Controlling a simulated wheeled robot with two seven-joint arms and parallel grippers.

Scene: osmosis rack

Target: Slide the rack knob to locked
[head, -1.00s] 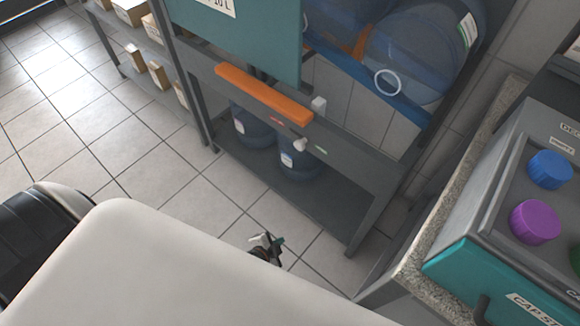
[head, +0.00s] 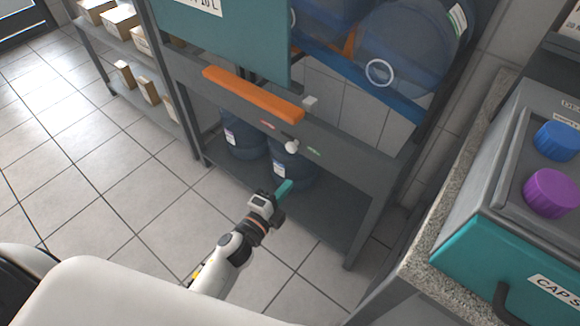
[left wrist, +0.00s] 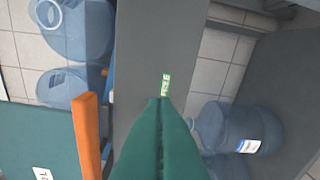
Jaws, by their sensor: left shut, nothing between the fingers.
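The rack knob (head: 291,146) is a small white ball on the front of the rack's grey crossbar (head: 345,163). It sits between a red label (head: 267,125) and a green label (head: 313,152), closer to the green one. In the left wrist view the green label (left wrist: 166,84) seems to read "FREE", and the knob is not visible there. My left gripper (head: 285,187) has teal fingers, shut and empty, below and in front of the knob, apart from it in the head view. In the left wrist view the fingers (left wrist: 160,110) point at the crossbar.
An orange bar (head: 252,95) runs along the crossbar, left of the knob. Large blue water bottles (head: 408,45) lie above, and more bottles (head: 290,165) stand on the lower shelf. A counter (head: 450,190) with a teal-fronted box is at right. Open tiled floor is at left.

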